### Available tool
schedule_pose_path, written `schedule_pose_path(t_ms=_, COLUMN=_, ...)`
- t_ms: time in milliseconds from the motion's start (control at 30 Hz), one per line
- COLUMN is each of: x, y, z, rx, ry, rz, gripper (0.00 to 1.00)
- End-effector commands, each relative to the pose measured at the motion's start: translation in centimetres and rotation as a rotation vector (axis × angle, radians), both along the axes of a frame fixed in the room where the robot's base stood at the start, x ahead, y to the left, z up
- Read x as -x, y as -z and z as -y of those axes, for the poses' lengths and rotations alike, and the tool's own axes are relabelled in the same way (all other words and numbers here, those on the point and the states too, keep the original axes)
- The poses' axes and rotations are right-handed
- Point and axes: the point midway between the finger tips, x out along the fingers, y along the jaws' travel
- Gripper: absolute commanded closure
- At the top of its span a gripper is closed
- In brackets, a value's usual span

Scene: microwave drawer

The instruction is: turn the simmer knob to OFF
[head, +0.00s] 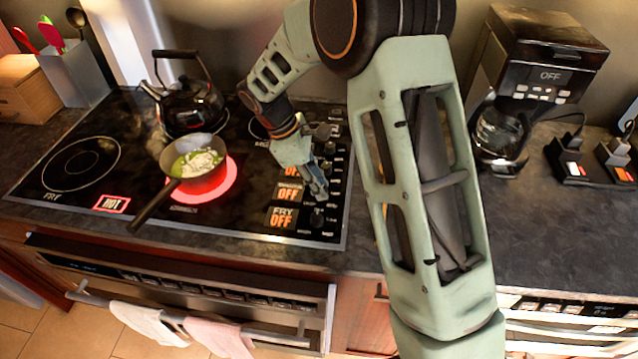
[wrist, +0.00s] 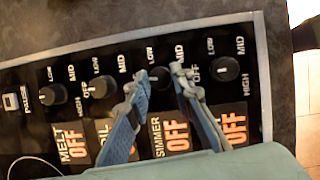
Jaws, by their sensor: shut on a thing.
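The simmer knob (wrist: 159,78) is a dark round knob on the black control strip, between the MID and LOW marks of its row in the wrist view. My gripper (wrist: 157,80) is shut on it, with one finger on each side. The simmer display (wrist: 170,137) beside it reads OFF in orange; it also shows in the head view (head: 288,193). In the head view my gripper (head: 318,192) reaches down onto the control strip from above and hides most of the simmer knob. The knob's pointer is too small to read.
Neighbouring knobs sit close on both sides, including the fry knob (wrist: 225,68) and the boil knob (wrist: 103,87). A pan (head: 190,160) with food stands on a glowing red burner (head: 215,188). A black kettle (head: 190,103) stands behind. A coffee maker (head: 535,75) is at right.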

Motion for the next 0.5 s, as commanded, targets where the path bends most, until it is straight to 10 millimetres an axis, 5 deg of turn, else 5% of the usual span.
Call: schedule_pose_path(t_ms=500, x=0.14, y=0.02, z=0.02, rx=0.000, ry=-0.176, rz=-0.001, gripper=1.00)
